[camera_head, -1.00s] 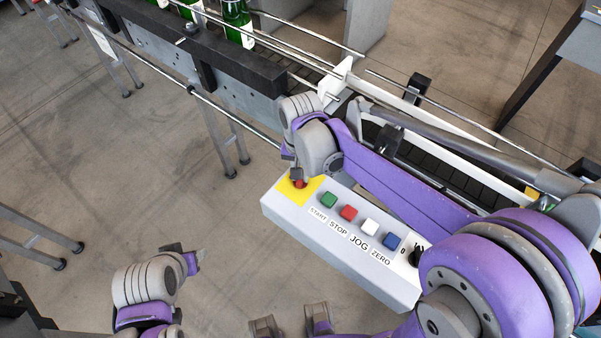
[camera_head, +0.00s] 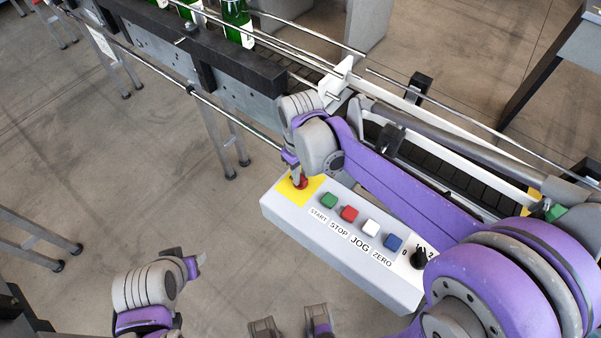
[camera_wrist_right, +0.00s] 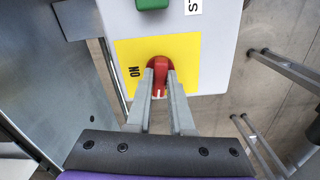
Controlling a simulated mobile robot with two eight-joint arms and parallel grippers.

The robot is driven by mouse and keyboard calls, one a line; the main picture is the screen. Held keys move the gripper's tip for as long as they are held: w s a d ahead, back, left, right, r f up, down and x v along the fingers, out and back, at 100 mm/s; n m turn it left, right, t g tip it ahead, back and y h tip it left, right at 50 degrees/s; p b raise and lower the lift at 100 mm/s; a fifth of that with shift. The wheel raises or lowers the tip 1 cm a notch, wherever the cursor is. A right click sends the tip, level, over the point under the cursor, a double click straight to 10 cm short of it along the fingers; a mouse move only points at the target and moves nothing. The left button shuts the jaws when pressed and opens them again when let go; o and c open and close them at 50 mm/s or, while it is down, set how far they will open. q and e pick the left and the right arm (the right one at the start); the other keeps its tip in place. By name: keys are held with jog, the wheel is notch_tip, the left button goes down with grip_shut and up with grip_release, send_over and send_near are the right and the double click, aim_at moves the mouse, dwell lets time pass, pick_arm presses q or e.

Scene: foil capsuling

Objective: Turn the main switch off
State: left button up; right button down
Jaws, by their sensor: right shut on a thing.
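The main switch is a red rotary knob (camera_wrist_right: 172,61) on a yellow plate (camera_wrist_right: 126,58) at the end of the control box. "ON" is printed on the plate, left of the knob in the right wrist view. In the head view the knob (camera_head: 301,184) is partly covered by my right gripper (camera_head: 297,177). In the right wrist view the right gripper (camera_wrist_right: 160,72) has one finger on each side of the knob's handle and is shut on it. My left gripper (camera_head: 193,263) is low at the left, away from the box; its fingers are unclear.
The pale control box (camera_head: 335,257) also carries green, red, white and blue buttons and a black selector (camera_head: 419,257). A conveyor with rails runs behind it, with green bottles (camera_head: 236,16) at the top. Open floor lies left of the box.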

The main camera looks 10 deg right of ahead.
jog(key=shift+n, duration=1.1)
jog(key=c, duration=0.8)
grip_release()
notch_tip(320, 180, up, 11)
jog(key=shift+p, duration=0.4)
jog(key=shift+f, duration=0.1)
jog(key=s+d+f+m+t, duration=0.1)
jog(key=s, duration=0.2)
jog(key=s+d+f+m+t, duration=0.1)
jog(key=s+d+m, duration=0.1)
jog(key=s+d+f+m+t+p, duration=0.1)
jog(key=s, duration=0.2)
jog(key=shift+s+d+f, duration=0.3)
jog(key=s+f+m, duration=0.1)
jog(key=s, duration=0.1)
jog(key=s+d+f+m+t, duration=0.1)
jog(key=f, duration=0.1)
jog(key=s+d+f+m+t, duration=0.1)
jog(key=s, duration=0.1)
jog(key=shift+s+d+f+m, duration=0.1)
jog(key=shift+s+f+m, duration=0.2)
jog(key=shift+f, duration=0.1)
